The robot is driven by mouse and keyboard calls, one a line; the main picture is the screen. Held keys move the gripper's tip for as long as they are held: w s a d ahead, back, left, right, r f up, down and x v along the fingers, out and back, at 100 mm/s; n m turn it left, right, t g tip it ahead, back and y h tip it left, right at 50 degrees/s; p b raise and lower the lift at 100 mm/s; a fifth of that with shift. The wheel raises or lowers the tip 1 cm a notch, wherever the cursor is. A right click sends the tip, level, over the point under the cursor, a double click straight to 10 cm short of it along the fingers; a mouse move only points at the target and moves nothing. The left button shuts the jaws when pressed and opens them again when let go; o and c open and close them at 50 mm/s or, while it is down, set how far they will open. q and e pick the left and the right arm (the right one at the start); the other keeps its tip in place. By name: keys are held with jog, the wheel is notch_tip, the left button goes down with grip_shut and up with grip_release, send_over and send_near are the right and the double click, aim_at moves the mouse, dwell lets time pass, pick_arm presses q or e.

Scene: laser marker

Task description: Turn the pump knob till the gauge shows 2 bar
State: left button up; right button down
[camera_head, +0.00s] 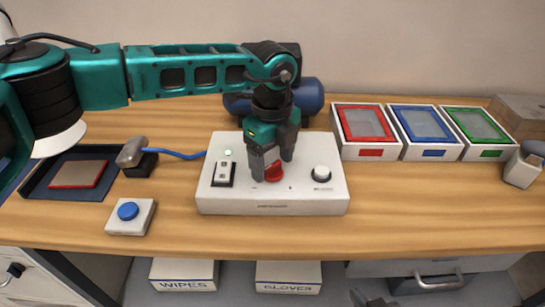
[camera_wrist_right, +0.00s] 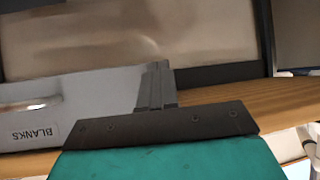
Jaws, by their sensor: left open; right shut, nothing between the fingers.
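A white control box (camera_head: 230,205) stands on the wooden bench in the head view. A red knob (camera_head: 274,173) sits on its top, with small marks on either side. My left gripper (camera_head: 272,167) points down over the box, with its open fingers on either side of the red knob; I cannot tell if they touch it. A round white-topped part (camera_head: 321,173) is to the right of the knob. No gauge reading can be made out. My right gripper (camera_wrist_right: 155,85) is shut and empty in the right wrist view, away from the box.
A rocker switch (camera_head: 223,173) with a green light above it is on the box's left. A blue cylinder (camera_head: 308,96) stands behind. Red, blue and green framed trays (camera_head: 399,147) are right. A blue button (camera_head: 128,211) and dark tray (camera_head: 40,186) are left. A BLANKS-labelled front (camera_wrist_right: 80,120) is near my right gripper.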

pick_arm(q)
jog(key=shift+c, duration=0.2)
jog(key=c, duration=1)
